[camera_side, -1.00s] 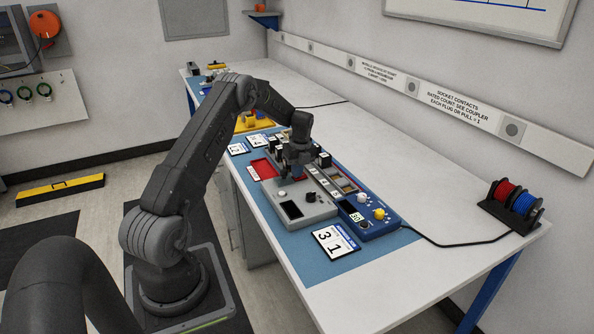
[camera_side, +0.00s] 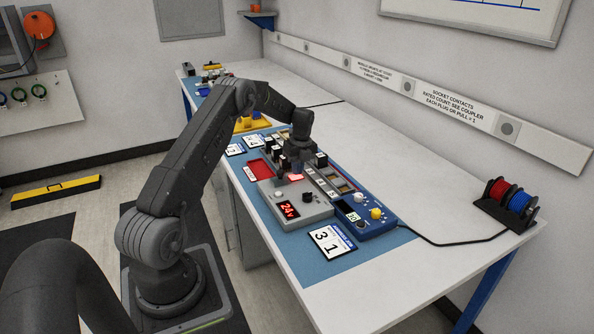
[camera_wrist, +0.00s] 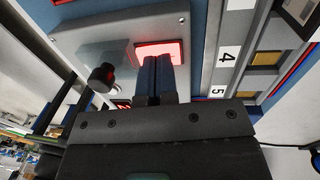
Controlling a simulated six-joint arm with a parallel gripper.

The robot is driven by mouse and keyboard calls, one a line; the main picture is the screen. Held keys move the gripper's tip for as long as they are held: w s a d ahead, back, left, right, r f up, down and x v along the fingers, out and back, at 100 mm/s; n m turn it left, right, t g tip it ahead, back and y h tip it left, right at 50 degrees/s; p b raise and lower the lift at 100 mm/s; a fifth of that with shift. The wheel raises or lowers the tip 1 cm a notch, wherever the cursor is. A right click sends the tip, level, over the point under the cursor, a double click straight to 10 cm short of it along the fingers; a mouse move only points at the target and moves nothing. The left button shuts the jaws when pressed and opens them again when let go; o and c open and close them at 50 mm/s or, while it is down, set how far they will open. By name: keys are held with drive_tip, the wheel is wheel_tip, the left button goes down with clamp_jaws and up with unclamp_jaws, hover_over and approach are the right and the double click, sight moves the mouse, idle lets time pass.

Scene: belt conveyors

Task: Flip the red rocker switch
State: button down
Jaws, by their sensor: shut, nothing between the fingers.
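The red rocker switch (camera_side: 296,177) sits on top of a grey box (camera_side: 312,212) and glows red. The box's small display (camera_side: 288,210) is lit and reads 24 V in red. My gripper (camera_side: 293,168) is right above the switch with its fingers pointing down. In the wrist view the glowing switch (camera_wrist: 170,48) lies just beyond the shut, empty fingertips (camera_wrist: 157,60), which cover part of it. I cannot tell whether the fingertips touch it. A black knob (camera_wrist: 102,78) stands on the box beside the switch.
A blue box (camera_side: 367,222) with a yellow knob stands right of the grey box. A red tray (camera_side: 258,169) lies to the left, and a card marked 3 1 (camera_side: 331,242) lies in front.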

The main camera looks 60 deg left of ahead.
wheel_tip(320, 180, up, 13)
drive_tip(key=w, duration=0.1)
drive_tip(key=shift+w+r, duration=0.15)
drive_tip(key=shift+w, duration=0.2)
drive_tip(key=shift+s+d+r, duration=0.1)
drive_tip(key=shift+s, duration=0.6)
drive_tip(key=f, duration=0.4)
drive_tip(key=s+f, duration=0.1)
drive_tip(key=f, duration=0.9)
drive_tip(key=shift+s, duration=0.4)
